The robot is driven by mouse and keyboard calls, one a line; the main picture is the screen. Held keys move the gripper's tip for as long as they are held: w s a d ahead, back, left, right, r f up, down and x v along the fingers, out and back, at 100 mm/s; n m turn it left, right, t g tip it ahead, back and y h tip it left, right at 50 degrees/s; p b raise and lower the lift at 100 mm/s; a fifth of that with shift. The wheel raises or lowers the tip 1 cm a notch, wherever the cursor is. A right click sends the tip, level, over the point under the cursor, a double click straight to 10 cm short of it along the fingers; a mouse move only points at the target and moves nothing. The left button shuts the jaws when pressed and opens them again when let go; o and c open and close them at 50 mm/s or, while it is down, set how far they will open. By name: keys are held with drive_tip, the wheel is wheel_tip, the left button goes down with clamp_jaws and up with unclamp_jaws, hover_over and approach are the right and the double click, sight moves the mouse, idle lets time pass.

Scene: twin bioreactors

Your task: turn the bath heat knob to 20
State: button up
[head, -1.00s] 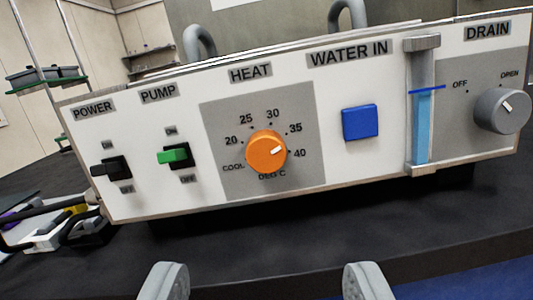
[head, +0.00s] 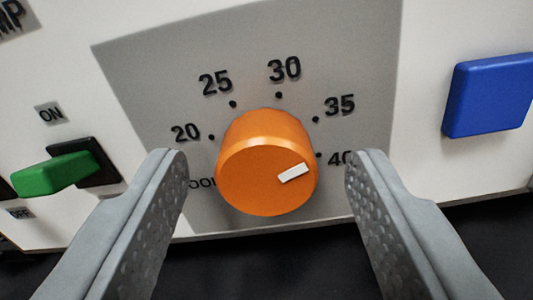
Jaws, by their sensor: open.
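The orange heat knob (head: 262,165) sits in the middle of the head view on a grey dial plate (head: 160,80). Its white pointer mark (head: 294,173) points right and slightly up, near the 40 mark. The number 20 (head: 185,133) is to the upper left of the knob, with 25, 30 and 35 over its top. My gripper (head: 266,165) is open, with one finger on each side of the knob. Gaps show between both fingers and the knob. The left finger partly hides the COOL label, and the right finger partly hides the 40.
A green pump switch (head: 55,174) stands out from the panel at the left, close to my left finger. A blue water-in button (head: 490,95) is at the right. The dark bench surface (head: 250,265) lies below the panel's lower edge.

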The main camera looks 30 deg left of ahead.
drive_tip(key=c, duration=1)
